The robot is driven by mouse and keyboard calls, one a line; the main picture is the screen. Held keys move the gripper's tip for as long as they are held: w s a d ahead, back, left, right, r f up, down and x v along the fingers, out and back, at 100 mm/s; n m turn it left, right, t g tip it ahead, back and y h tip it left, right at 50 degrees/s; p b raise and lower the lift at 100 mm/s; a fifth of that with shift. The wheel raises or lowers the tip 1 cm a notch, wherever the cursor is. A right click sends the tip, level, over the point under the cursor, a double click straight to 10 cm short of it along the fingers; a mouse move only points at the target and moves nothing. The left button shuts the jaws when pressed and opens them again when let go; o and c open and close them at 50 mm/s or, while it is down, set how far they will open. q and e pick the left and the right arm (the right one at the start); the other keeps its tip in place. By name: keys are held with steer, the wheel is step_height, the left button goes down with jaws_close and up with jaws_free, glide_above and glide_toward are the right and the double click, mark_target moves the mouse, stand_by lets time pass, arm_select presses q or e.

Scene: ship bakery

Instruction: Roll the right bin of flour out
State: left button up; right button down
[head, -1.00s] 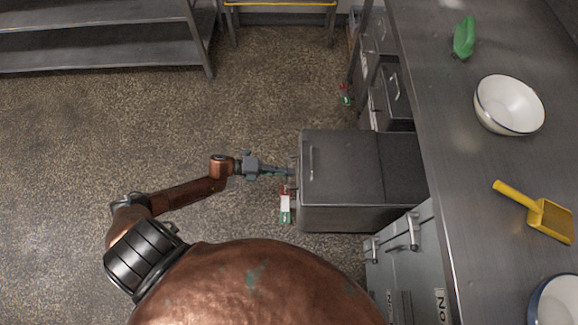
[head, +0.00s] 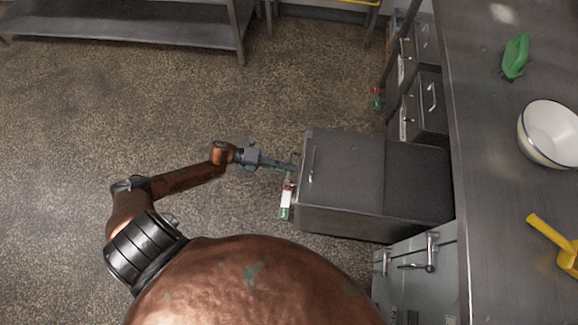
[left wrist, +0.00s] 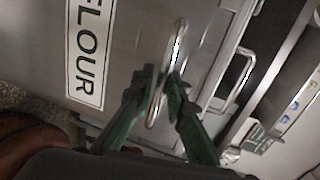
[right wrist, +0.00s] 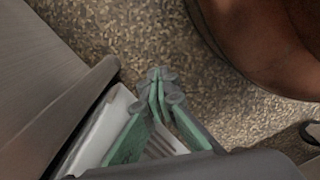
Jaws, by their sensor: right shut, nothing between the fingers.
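The grey metal flour bin (head: 345,175) stands out from under the counter, its lid facing up in the head view. Its front bears a FLOUR label (left wrist: 88,45) and an upright bar handle (left wrist: 178,45) in the left wrist view. My left gripper (head: 290,166) is at the bin's front. In the left wrist view its fingers (left wrist: 162,85) are on both sides of the handle and shut on it. My right gripper (right wrist: 161,88) shows only in its wrist view, shut and empty above the floor, beside a grey panel; the head view does not show it.
The steel counter (head: 490,150) runs along the right, with a white bowl (head: 550,132), a yellow scoop (head: 550,238) and a green object (head: 515,55). Other drawers (head: 430,100) stand behind the bin. Speckled floor (head: 110,110) lies open at left; a shelf rack (head: 130,38) stands at the back.

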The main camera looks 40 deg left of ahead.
arm_select(q)
steer(key=o, duration=0.3)
steer(key=shift+r, duration=0.1)
steer(key=v, duration=1.2)
stand_by(0.3)
